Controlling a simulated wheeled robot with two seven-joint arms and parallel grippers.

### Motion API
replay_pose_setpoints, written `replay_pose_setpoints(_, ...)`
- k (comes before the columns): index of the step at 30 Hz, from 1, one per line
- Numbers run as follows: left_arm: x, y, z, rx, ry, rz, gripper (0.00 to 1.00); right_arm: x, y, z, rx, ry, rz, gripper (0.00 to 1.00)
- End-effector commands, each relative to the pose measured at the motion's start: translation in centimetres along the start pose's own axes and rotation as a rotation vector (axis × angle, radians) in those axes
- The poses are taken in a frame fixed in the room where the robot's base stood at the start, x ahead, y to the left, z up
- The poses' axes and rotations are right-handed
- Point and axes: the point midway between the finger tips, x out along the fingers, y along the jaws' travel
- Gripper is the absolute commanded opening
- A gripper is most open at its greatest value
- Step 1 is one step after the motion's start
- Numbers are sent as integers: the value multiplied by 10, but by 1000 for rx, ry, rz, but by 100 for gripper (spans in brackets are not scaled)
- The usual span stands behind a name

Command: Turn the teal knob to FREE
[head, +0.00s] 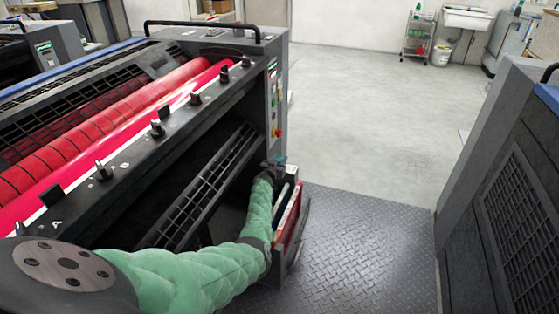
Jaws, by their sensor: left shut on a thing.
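My left arm, in a green sleeve, reaches from the lower left to the near right end of the ink unit (200,135). My left gripper (272,170) is dark and small in the view, at the unit's lower right corner. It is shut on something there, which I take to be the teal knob. The knob itself is hidden by the gripper, and neither its pointer nor the FREE mark can be read. My right gripper is not in view.
Red rollers (120,125) and a row of small black knobs (157,128) lie along the unit's top. A red-edged panel (290,222) stands beside my forearm. The tread-plate floor (365,245) is clear up to another dark machine (510,200) at right.

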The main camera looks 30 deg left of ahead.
Motion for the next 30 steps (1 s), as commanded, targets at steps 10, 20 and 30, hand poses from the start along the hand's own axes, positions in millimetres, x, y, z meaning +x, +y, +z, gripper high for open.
replay_pose_setpoints(10, 2, -2, -4, 6, 2, 162, 11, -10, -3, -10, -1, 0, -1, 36)
replay_pose_setpoints(20, 1, 0, -2, 4, 2, 329, 11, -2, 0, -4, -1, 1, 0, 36)
replay_pose_setpoints(30, 0, 1, -2, 0, 1, 365, 11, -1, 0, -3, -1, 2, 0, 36)
